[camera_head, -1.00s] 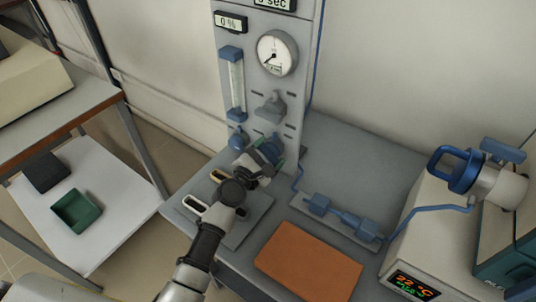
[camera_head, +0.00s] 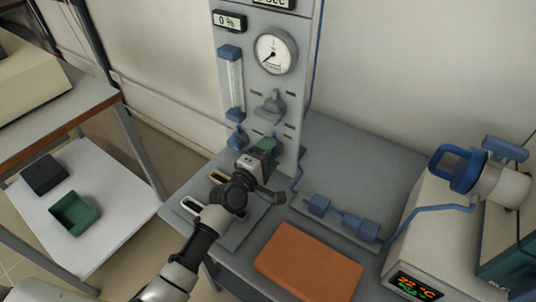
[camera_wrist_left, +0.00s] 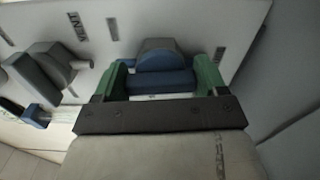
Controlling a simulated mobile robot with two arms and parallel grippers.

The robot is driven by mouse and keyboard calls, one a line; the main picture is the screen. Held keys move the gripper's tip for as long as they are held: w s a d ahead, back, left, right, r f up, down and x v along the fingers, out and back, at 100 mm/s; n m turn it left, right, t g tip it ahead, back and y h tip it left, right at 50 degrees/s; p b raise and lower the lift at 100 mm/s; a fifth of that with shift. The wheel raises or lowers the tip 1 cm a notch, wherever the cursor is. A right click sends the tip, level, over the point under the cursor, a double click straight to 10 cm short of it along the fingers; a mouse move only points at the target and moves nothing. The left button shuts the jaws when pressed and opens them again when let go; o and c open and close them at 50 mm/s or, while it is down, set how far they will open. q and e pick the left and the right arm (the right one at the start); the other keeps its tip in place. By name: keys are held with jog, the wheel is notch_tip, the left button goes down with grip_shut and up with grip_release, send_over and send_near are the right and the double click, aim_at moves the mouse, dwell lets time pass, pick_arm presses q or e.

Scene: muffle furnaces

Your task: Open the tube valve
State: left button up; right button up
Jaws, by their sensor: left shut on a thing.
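A grey panel (camera_head: 228,88) stands upright on the bench with a gauge, a flow tube and several valves. My left gripper (camera_head: 268,147) is at the blue lower right valve knob (camera_head: 278,149). In the left wrist view, the green fingers (camera_wrist_left: 166,78) sit on either side of the blue knob (camera_wrist_left: 162,83) and are shut on it. The gripper hides part of the knob in the head view. A grey valve handle (camera_head: 271,106) is above it on the panel; it also shows in the left wrist view (camera_wrist_left: 44,68), near a VENT label. My right gripper is not in view.
A blue line with blue fittings (camera_head: 342,219) runs right to a white furnace (camera_head: 433,232) with a blue handle. An orange board (camera_head: 307,262) lies at the bench front. A side table with a green tray (camera_head: 75,213) stands left.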

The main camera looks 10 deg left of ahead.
pick_arm(q)
jog(key=shift+f+m, duration=0.1)
jog(key=shift+m, duration=0.5)
jog(key=o, duration=0.9)
jog(key=shift+s, duration=0.1)
jog(key=v, duration=1)
jog(key=shift+s+a, duration=0.2)
jog(key=shift+s, duration=0.1)
